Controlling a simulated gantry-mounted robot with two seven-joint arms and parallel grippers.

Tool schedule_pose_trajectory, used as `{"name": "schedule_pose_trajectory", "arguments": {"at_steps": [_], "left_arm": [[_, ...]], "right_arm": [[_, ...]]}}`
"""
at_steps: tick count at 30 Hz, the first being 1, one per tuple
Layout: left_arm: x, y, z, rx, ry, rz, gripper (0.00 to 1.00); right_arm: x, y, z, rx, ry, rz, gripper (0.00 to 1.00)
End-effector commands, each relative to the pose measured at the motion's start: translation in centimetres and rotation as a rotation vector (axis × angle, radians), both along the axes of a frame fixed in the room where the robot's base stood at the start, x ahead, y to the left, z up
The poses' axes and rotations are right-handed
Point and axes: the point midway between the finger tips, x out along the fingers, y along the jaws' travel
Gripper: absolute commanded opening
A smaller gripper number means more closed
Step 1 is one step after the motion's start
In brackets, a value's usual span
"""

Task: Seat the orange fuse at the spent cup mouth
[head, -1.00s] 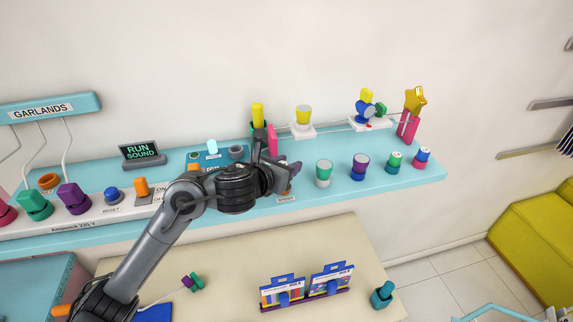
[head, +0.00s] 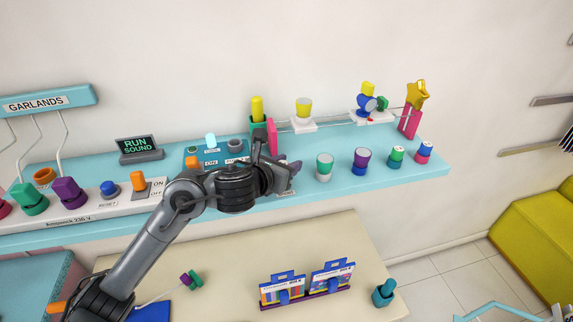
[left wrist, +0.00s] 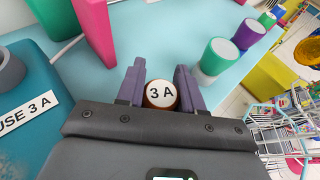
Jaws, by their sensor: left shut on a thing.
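My left gripper (head: 286,173) is over the front part of the turquoise shelf. In the left wrist view its two purple fingers (left wrist: 159,86) are shut on the orange fuse (left wrist: 161,94), whose white round end marked "3 A" faces the camera. In the head view the gripper hides the fuse. My right gripper is not in view.
A teal fuse panel (head: 207,153) with a grey socket (head: 236,145) stands to the left. A pink upright plate (head: 271,137) is close behind the gripper.

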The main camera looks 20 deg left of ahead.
Motion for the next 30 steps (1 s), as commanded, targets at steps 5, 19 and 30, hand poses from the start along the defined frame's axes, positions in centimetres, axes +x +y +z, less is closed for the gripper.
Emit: {"name": "schedule_pose_trajectory", "arguments": {"at_steps": [5, 19, 30], "left_arm": [[0.0, 0.0, -0.3, 0.002, 0.006, 0.001, 0.61], [-0.5, 0.2, -0.2, 0.004, 0.009, 0.001, 0.66], [-3.1, 0.7, 1.2, 0.004, 0.005, 0.001, 0.66]], "right_arm": [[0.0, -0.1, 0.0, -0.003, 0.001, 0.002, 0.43], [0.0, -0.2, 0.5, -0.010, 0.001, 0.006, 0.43], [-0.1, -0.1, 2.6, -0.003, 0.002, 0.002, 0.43]]}}
